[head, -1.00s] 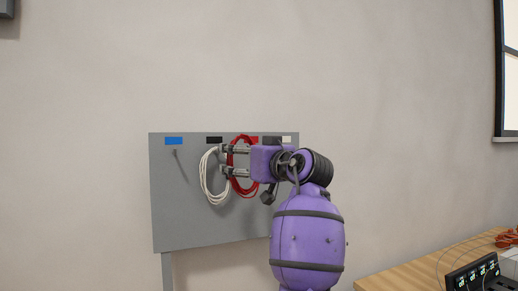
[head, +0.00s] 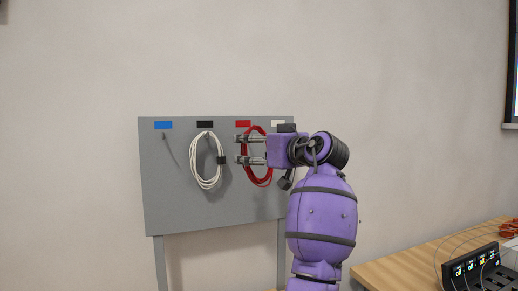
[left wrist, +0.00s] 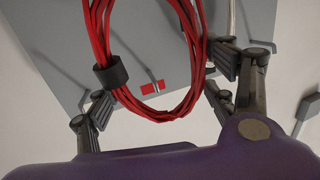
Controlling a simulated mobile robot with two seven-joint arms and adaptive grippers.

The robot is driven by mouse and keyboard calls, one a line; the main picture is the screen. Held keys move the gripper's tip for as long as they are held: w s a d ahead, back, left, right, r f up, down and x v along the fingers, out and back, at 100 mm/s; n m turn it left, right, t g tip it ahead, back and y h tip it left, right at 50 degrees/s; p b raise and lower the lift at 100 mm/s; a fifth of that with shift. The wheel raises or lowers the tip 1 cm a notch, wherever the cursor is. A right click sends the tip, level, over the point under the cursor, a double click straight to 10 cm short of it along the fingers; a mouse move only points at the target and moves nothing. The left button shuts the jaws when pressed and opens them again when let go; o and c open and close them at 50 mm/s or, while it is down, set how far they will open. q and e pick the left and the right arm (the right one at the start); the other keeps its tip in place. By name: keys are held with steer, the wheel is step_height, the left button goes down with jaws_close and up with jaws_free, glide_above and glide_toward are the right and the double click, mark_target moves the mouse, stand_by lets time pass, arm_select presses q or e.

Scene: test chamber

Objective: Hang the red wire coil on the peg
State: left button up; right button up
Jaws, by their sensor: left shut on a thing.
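The red wire coil (head: 267,178) is a tall loop with a black band, which shows in the left wrist view (left wrist: 110,76). My left gripper (head: 239,149) is shut on the coil and holds it upright in front of the grey board (head: 220,213). In the left wrist view the coil (left wrist: 194,62) lies between the two fingers (left wrist: 160,98). The red label (head: 243,124) is just above and left of the coil. A small grey piece crosses this label in the left wrist view (left wrist: 145,89); I cannot tell if it is the peg. My right gripper is out of view.
A white coil (head: 193,163) hangs under the black label (head: 205,125), close left of my fingertips. A bare peg (head: 165,142) is under the blue label (head: 163,125). A white label (head: 278,123) is behind my gripper. A wooden table (head: 395,267) with a black device (head: 470,268) is at right.

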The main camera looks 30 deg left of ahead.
arm_select(q)
steer(key=w+a+b, duration=0.1)
steer(key=w+a, duration=0.1)
steer(key=w+a+f+b, duration=0.1)
steer(key=w+a, duration=0.1)
steer(key=a, duration=0.1)
steer(key=shift+w+a, duration=0.15)
steer(key=shift+w, duration=0.1)
steer(key=shift+w+a+f, duration=0.1)
steer(key=shift+w+a, duration=0.05)
steer(key=shift+a, duration=0.1)
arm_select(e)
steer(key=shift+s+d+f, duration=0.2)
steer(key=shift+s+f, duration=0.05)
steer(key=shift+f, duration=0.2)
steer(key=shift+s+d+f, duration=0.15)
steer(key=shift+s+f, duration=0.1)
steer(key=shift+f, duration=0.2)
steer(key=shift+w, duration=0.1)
arm_select(q)
steer(key=o, duration=1.3)
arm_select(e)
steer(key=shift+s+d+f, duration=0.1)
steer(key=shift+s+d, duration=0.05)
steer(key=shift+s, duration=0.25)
arm_select(q)
steer(key=shift+o, duration=0.2)
steer(key=shift+f, duration=0.1)
